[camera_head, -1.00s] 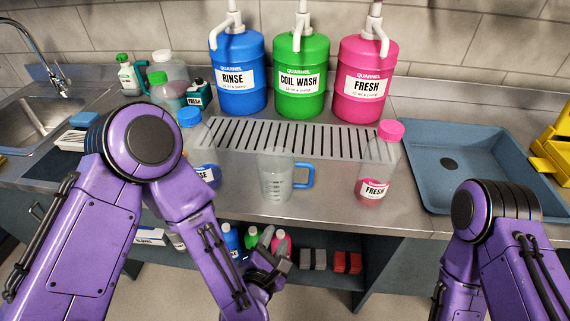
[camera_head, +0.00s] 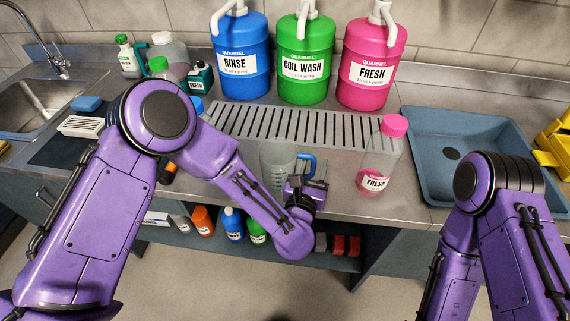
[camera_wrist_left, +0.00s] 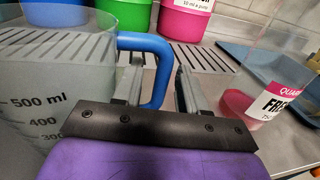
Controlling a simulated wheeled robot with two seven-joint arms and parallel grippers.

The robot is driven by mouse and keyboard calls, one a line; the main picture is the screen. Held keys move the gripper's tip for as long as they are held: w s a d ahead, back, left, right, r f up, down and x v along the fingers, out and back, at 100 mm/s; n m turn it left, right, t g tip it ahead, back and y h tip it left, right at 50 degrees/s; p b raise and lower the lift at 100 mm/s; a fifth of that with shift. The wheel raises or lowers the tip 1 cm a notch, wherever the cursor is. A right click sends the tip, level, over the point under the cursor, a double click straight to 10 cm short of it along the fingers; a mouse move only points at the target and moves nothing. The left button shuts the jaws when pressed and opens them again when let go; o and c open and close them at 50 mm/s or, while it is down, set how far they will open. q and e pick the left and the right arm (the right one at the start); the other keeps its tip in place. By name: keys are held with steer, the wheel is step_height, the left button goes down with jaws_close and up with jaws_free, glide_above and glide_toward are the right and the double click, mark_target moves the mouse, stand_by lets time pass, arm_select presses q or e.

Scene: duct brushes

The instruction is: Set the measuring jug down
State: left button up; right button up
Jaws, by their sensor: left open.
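The clear measuring jug (camera_head: 274,165) with a blue handle (camera_head: 308,163) stands upright on the steel counter in front of the drain grate. My left gripper (camera_head: 304,184) is at the jug's handle side. In the left wrist view the jug (camera_wrist_left: 45,95) fills the left side with its printed scale showing. There the blue handle (camera_wrist_left: 158,65) shows between the two fingers of my left gripper (camera_wrist_left: 160,85), which are apart. I cannot tell whether either finger touches the handle. My right arm is at the lower right, and its gripper is out of frame.
A bottle with a pink cap (camera_head: 380,160) stands right of the jug. Blue, green and pink pump containers (camera_head: 306,60) stand behind the drain grate (camera_head: 330,124). A blue-grey tray (camera_head: 425,180) lies at right. Several bottles stand on the shelf below.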

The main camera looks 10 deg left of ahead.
arm_select(q)
jaws_close()
